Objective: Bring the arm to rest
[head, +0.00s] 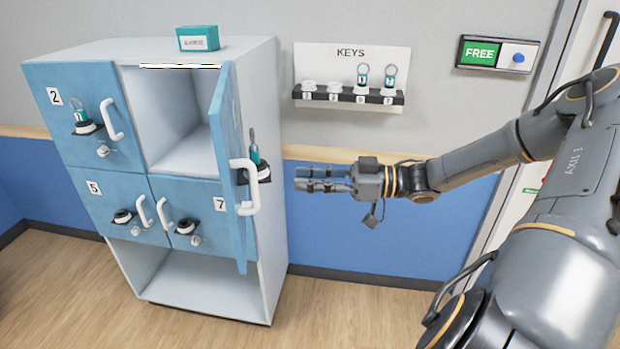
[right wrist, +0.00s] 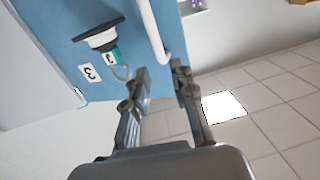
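My right gripper (head: 298,179) is open and empty, level with the open cabinet door (head: 228,130) and to its right. Its two fingers (right wrist: 161,75) stand apart in the right wrist view, with nothing between their tips. The door's white handle (head: 245,188) is a short way beyond the fingertips, not touched; it also shows in the right wrist view (right wrist: 152,32). Beside the handle, a teal-tagged key (head: 255,153) sits in the door's black-and-white lock. The label 3 (right wrist: 90,72) shows on this door in the right wrist view. My left gripper is out of view.
The white cabinet (head: 205,290) has shut blue doors 2, 5 and 7; the compartment (head: 180,110) behind the open door looks empty. A teal box (head: 198,38) lies on top. A key rack (head: 350,94) and a FREE sign (head: 497,53) are on the wall. Floor is clear.

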